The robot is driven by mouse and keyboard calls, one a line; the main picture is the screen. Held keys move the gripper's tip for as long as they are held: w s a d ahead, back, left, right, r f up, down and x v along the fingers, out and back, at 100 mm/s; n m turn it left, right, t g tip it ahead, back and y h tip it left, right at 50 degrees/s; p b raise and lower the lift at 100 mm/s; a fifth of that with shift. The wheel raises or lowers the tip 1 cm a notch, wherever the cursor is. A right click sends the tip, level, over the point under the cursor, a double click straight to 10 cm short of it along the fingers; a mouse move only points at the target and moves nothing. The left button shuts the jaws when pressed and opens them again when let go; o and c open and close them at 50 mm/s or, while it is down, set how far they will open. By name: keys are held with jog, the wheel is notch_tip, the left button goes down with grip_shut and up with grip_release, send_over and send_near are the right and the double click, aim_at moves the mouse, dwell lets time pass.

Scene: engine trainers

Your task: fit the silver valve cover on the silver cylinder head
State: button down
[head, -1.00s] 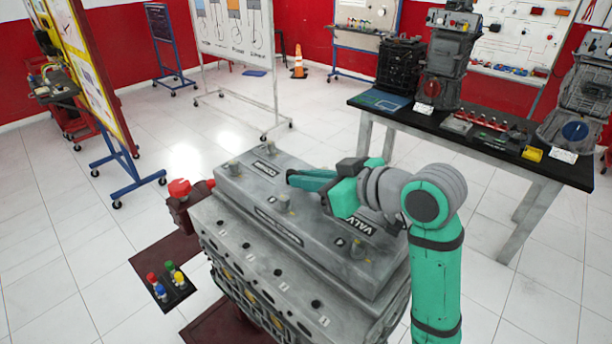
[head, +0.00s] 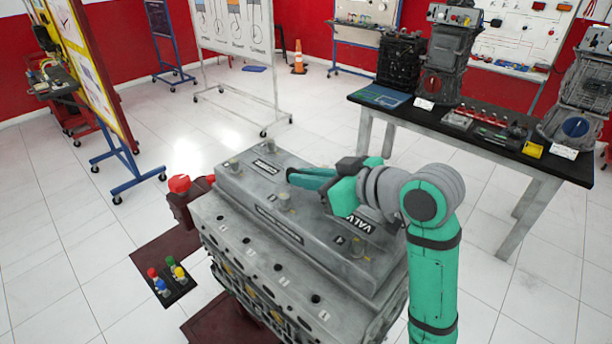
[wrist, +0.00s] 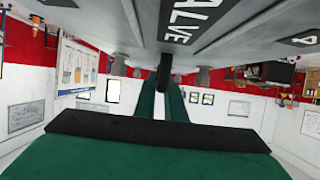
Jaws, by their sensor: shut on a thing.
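The silver valve cover (head: 320,236) is a long grey box-like cover with dark labels and several round caps on top. It also shows in the wrist view (wrist: 110,25), upside down, with a "VALVE" label. My gripper (head: 292,176) is shut on the cover from above, its green fingers meeting around a dark part at its top (wrist: 165,68). The cover is over the silver cylinder head (head: 262,278), roughly lined up with its length. A strip of the head with numbered holes shows along the near-left side. I cannot tell whether the cover touches the head; its underside is hidden.
A red-topped part (head: 180,184) stands at the head's left end. A small black tray (head: 174,288) with coloured pieces lies below left. A black-topped table (head: 375,105) with engine parts stands at the right back. White floor is open at left.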

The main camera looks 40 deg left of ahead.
dwell(0.4)
jog(key=c, duration=1.8)
grip_release()
jog(key=shift+o, duration=0.3)
jog(key=shift+f, duration=0.1)
jog(key=v, duration=1.1)
jog(key=shift+a, duration=0.1)
jog(key=shift+w, duration=0.1)
